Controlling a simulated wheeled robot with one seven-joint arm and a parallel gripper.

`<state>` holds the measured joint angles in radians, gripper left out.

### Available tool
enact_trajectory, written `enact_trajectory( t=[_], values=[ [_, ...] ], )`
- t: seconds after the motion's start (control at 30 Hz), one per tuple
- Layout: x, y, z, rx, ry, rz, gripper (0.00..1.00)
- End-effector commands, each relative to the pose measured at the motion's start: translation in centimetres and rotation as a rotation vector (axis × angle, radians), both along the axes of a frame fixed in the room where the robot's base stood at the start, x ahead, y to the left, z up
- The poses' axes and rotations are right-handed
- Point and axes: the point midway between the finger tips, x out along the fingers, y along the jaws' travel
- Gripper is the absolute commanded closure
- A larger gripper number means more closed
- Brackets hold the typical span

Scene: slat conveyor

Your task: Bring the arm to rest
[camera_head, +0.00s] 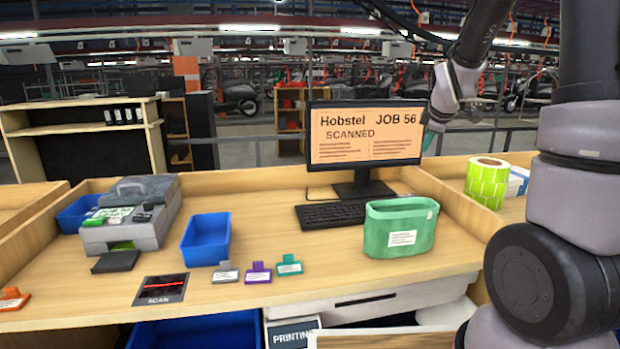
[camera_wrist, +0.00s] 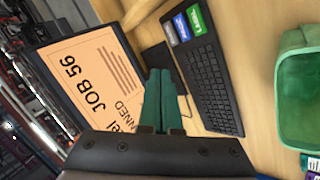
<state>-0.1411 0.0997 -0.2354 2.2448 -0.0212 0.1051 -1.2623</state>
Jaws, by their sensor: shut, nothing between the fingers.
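My arm reaches in from the right of the head view, with its wrist bent downward beside the right edge of the monitor. My gripper (camera_head: 429,126) hangs there in the air, partly hidden by the wrist, so its fingers are small in that view. In the wrist view my gripper (camera_wrist: 160,75) shows two teal fingers closed together with nothing between them. Behind the fingers are the monitor (camera_wrist: 85,85) and the keyboard (camera_wrist: 212,85). The gripper touches nothing that I can see.
The monitor (camera_head: 365,135) reads "JOB 56 SCANNED". A green bin (camera_head: 385,230) stands before it, right of the keyboard (camera_head: 335,214). A blue bin (camera_head: 206,240), several coloured tags, a grey machine (camera_head: 140,228) and a scan pad (camera_head: 161,289) occupy the left. A green roll (camera_head: 487,180) stands right.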

Motion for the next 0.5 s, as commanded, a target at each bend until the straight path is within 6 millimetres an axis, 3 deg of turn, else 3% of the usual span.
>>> enact_trajectory(
  t=[0.03, 0.2, 0.4, 0.5],
  values=[
    [-1.9, 0.5, 2.1, 0.096, -0.011, -0.082, 1.00],
    [-8.6, 2.5, 6.7, 0.419, 0.004, -0.371, 1.00],
    [-17.3, 5.1, 10.5, 0.762, 0.047, -0.701, 1.00],
    [-21.4, 6.4, 11.4, 0.905, 0.077, -0.855, 1.00]
  ],
)
